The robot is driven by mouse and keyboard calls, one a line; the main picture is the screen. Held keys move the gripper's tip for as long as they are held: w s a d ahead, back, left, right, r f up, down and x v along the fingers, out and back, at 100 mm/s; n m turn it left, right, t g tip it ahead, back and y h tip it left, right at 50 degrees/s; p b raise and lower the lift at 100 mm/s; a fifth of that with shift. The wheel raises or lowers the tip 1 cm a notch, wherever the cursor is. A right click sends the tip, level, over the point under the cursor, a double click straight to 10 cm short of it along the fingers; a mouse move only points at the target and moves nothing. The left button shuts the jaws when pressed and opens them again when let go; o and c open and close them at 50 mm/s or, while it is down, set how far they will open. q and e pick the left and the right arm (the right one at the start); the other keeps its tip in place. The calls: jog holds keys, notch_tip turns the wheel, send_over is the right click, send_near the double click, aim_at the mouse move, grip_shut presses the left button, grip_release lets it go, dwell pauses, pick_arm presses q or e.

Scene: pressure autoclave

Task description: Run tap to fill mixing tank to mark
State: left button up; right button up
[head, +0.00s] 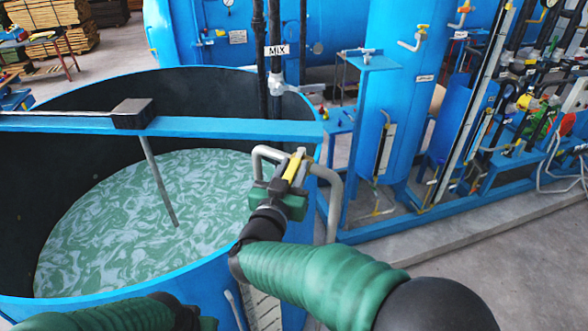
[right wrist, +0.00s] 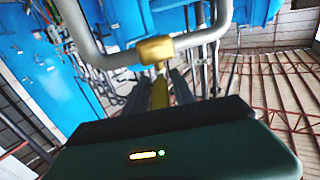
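The mixing tank (head: 22,262) is a large blue vat with a dark inner wall. Green, white-swirled liquid (head: 130,220) covers its floor, and a thin grey rod reaches down to it. No fill mark is readable. The tap is a bent grey pipe (head: 333,205) at the right rim with a yellow lever (head: 297,167). My right gripper (head: 293,166) has its fingers on either side of the lever; the right wrist view shows the lever (right wrist: 160,92) between them, firm contact unclear. No falling water shows. My left gripper (head: 207,323) barely shows at the bottom edge, its fingers hidden.
A blue beam (head: 220,128) with a black block (head: 133,113) crosses the tank top. Blue vessels (head: 395,100) and valve piping stand at right. Concrete floor (head: 500,260) is free at lower right.

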jog(key=shift+o, duration=0.9)
jog(key=shift+w+f, duration=0.2)
jog(key=shift+w, duration=0.15)
pick_arm(q)
jog(key=s+b+x, duration=0.1)
jog(key=b+x, duration=0.5)
jog(key=shift+f+b, duration=0.3)
jog(key=shift+f, duration=0.15)
pick_arm(e)
jog(key=v, duration=1.7)
jog(key=shift+w+a, duration=0.15)
jog(key=shift+w, duration=0.05)
dwell(2.1)
